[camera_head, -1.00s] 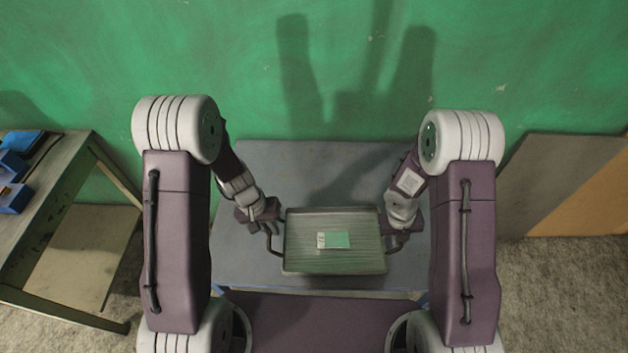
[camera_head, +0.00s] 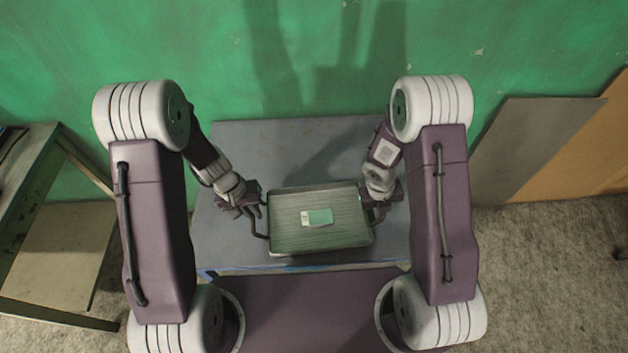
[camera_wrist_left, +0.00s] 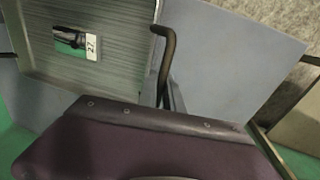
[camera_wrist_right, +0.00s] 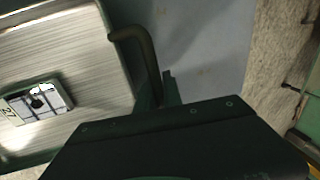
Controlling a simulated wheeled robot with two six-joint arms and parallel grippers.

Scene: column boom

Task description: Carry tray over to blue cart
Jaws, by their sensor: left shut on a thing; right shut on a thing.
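The tray (camera_head: 290,238) is a shallow metal tray with a ribbed floor and a dark handle on each side. A green and white card-like label (camera_head: 317,217) lies on its floor. My left gripper (camera_head: 258,212) is shut on the tray's left handle, which also shows in the left wrist view (camera_wrist_left: 165,50). My right gripper (camera_head: 376,207) is shut on the right handle, seen in the right wrist view (camera_wrist_right: 145,55). The tray is over the blue-grey top of the cart (camera_head: 255,145). I cannot tell whether it touches that top. It looks roughly level.
A green wall (camera_head: 300,60) stands behind the cart. A worn table (camera_head: 25,165) is at the left. Grey and orange panels (camera_head: 530,150) lean on the wall at the right. Carpeted floor (camera_head: 540,270) is open at the right.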

